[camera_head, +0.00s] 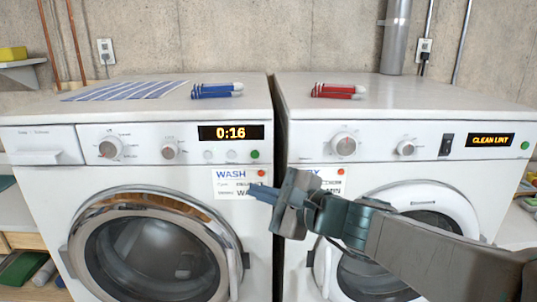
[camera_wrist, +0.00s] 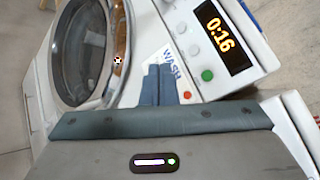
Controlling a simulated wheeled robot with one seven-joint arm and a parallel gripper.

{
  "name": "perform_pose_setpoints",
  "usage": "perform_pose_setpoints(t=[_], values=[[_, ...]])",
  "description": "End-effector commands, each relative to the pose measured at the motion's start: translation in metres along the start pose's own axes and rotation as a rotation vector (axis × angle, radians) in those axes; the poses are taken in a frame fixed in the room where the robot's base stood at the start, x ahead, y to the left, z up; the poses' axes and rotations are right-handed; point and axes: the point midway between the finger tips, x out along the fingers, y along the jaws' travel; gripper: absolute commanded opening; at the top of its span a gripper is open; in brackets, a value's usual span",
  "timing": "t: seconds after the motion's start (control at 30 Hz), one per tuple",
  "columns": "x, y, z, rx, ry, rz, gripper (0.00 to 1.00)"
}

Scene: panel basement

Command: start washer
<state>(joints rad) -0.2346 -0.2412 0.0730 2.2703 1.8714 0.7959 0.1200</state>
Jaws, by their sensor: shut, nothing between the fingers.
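The washer (camera_head: 180,160) stands on the left with its round door (camera_head: 155,250) closed. Its display (camera_head: 231,133) reads 0:16, and the display also shows in the wrist view (camera_wrist: 221,35). A green button (camera_head: 255,154) sits below the display, beside two pale buttons; the green button also shows in the wrist view (camera_wrist: 207,75). A WASH label (camera_head: 238,183) with a red dot is below the panel. My gripper (camera_head: 255,190) is shut and empty in front of this label, below the green button. In the wrist view its fingers (camera_wrist: 158,85) lie together over the label.
A dryer (camera_head: 430,185) with a CLEAN LINT display (camera_head: 490,140) stands to the right, across a narrow gap. A shelf (camera_head: 20,65) is at far left.

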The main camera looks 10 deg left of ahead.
Motion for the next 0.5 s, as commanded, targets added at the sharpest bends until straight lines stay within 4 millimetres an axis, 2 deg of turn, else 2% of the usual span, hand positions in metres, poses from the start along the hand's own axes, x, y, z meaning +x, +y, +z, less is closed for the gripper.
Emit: perform_pose_setpoints(t=[0.17,0.5], values=[[0.0063,-0.0138,0.0037,0.076,-0.015,-0.060,0.00],[0.0068,-0.0151,0.0040,0.083,-0.017,-0.066,0.00]])
